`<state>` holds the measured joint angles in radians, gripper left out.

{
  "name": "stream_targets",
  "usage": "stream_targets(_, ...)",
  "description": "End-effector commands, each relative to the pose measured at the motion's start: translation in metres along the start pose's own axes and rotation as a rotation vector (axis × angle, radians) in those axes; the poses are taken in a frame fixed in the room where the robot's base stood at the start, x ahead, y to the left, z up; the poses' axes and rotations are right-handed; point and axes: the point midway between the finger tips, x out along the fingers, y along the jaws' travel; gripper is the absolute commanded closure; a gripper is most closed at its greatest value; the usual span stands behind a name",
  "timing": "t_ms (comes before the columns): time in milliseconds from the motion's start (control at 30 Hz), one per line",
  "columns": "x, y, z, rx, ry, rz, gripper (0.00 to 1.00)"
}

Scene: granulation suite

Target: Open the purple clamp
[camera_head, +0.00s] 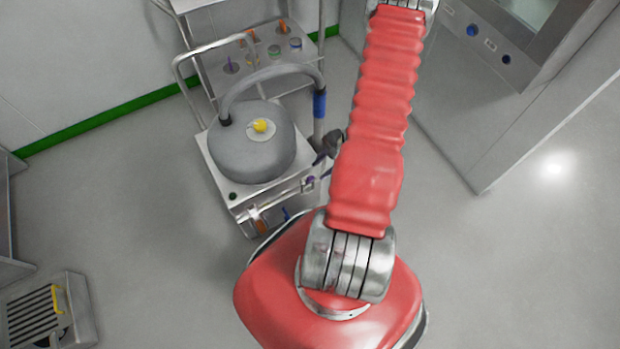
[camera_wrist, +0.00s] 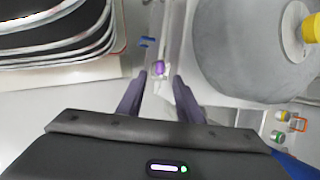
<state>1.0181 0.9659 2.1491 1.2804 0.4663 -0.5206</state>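The purple clamp (camera_wrist: 158,67) is a small purple piece on a pale metal fitting, near the middle of the wrist view. In the head view the purple clamp (camera_head: 309,180) is a tiny spot on the front side of the steel cart. My gripper (camera_wrist: 158,82) has its two dark fingers apart, one on each side of the clamp's line, with nothing held between them. The clamp appears just beyond the fingertips; whether they touch it cannot be told. In the head view my gripper (camera_head: 328,150) is a small dark shape beside the cart, partly hidden by my arm.
The steel cart (camera_head: 217,178) carries a grey drum (camera_head: 248,155) with a yellow knob (camera_head: 264,126) and a curved hose (camera_head: 270,73). A shelf with several coloured-cap bottles stands behind it. A blue piece (camera_wrist: 147,41) lies near the clamp. Open floor (camera_head: 150,220) lies left.

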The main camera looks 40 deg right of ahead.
Motion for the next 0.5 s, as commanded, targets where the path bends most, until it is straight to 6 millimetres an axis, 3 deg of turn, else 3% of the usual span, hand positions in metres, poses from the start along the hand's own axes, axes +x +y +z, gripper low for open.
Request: stream_targets(500,0.063,0.001,0.001,0.0,-0.002,0.002,0.67)
